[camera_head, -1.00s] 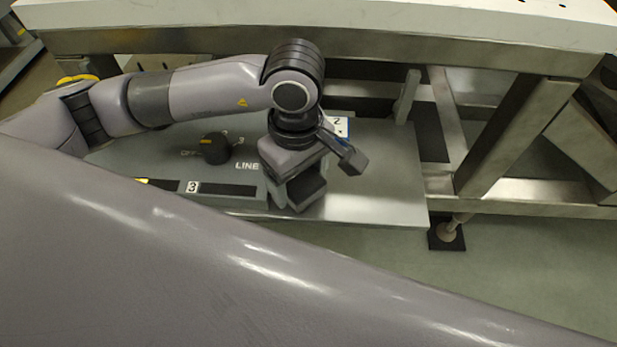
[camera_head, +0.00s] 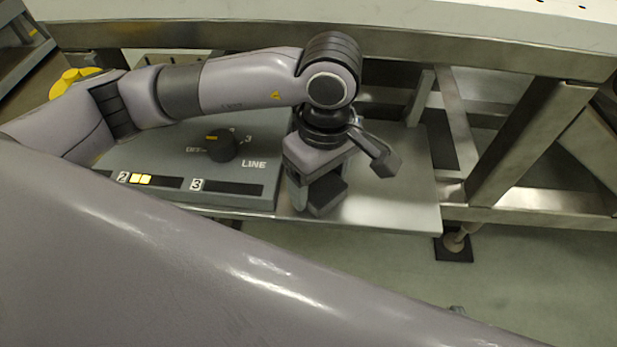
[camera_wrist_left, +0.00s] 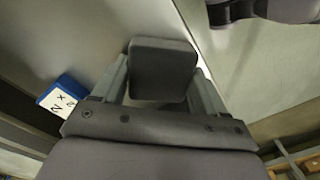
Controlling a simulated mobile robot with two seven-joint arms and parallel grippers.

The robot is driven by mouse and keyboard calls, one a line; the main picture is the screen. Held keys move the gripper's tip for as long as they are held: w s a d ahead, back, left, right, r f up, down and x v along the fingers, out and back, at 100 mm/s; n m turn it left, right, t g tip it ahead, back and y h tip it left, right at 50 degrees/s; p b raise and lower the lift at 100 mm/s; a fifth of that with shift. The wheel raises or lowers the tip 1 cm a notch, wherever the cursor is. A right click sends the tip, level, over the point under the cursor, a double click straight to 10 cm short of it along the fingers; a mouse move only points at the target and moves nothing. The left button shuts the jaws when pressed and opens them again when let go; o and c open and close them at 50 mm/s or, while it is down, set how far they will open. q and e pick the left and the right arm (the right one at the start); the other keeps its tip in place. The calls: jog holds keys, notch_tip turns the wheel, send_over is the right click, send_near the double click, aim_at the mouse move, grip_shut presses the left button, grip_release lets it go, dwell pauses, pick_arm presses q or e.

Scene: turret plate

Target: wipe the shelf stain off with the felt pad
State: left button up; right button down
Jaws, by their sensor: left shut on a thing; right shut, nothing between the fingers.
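The felt pad seems to be the dark grey square block (camera_wrist_left: 163,70) between the fingers in the left wrist view. My left gripper (camera_head: 318,190) is shut on it, low over the grey shelf (camera_head: 405,205), to the right of the dial panel. In the head view, a dark block (camera_head: 327,197) under the gripper looks like the same pad. I cannot tell whether the pad touches the shelf. I see no stain; the gripper and arm hide part of the shelf. My right gripper is not in view.
A panel with a black dial (camera_head: 223,145) and numbered strips (camera_head: 228,187) stands left of the gripper. A blue block with a white marked face (camera_wrist_left: 62,97) is in the left wrist view. The steel bench frame (camera_head: 505,150) stands at right. My large grey link covers the foreground.

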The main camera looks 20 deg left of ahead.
aim_at(322, 182)
pick_arm(q)
jog(key=shift+d+f, duration=0.15)
jog(key=shift+d, duration=0.05)
jog(key=shift+w+r, duration=0.1)
jog(key=shift+r, duration=0.3)
notch_tip(322, 182, up, 4)
jog(key=shift+r+p, duration=0.25)
jog(key=shift+p, duration=0.95)
jog(key=shift+c, duration=0.2)
jog(key=shift+r, duration=0.5)
jog(key=shift+r, duration=0.1)
jog(key=shift+r+p, duration=0.65)
jog(key=shift+r, duration=0.75)
jog(key=shift+w, duration=0.1)
